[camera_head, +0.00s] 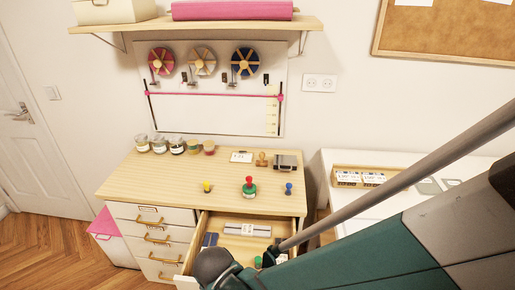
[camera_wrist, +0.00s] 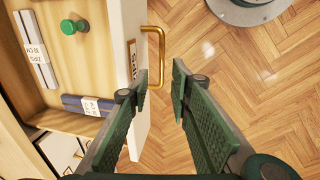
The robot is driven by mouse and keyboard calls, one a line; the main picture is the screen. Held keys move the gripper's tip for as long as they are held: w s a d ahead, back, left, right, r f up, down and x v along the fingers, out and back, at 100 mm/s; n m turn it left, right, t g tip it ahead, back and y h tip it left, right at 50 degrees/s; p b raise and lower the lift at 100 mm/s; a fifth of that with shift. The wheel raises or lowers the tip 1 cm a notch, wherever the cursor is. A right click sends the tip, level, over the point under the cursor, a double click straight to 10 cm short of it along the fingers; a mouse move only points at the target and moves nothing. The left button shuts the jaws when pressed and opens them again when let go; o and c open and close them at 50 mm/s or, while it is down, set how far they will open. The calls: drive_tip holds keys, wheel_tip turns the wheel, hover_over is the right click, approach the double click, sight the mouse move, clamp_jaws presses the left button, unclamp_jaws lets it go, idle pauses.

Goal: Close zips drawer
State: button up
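The open drawer (camera_head: 228,218) is pulled out of the right side of the wooden desk, with packets and a green-topped item inside. In the wrist view its white front (camera_wrist: 123,40) carries a partly hidden label (camera_wrist: 132,62) and a brass handle (camera_wrist: 157,48). My gripper (camera_wrist: 160,72) is open and empty, its two green fingers apart. The left finger overlaps the drawer front in the picture, and the handle appears just beyond the fingertips. Contact cannot be told. In the head view my arm hides much of the drawer front.
A green spool (camera_wrist: 70,27) and labelled packets (camera_wrist: 36,50) lie in the drawer. Other drawers (camera_head: 152,237) at the left are shut. Stamps and jars stand on the desktop (camera_head: 175,180).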

drive_tip(key=shift+s+d+r, duration=0.1)
drive_tip(key=shift+s+r, duration=0.1)
drive_tip(key=shift+r, duration=0.35)
drive_tip(key=shift+s+r, duration=0.15)
drive_tip(key=shift+r, duration=0.35)
drive_tip(key=shift+f, duration=0.1)
drive_tip(key=shift+w+f+b, duration=0.25)
drive_tip(key=shift+f+b, duration=0.1)
drive_tip(key=shift+f, duration=0.9)
drive_tip(key=shift+w+f+b, duration=0.25)
drive_tip(key=shift+f+b, duration=0.1)
drive_tip(key=shift+f, duration=0.9)
drive_tip(key=shift+w+f+b, duration=0.25)
drive_tip(key=shift+f+b, duration=0.1)
drive_tip(key=shift+f, duration=0.9)
clamp_jaws()
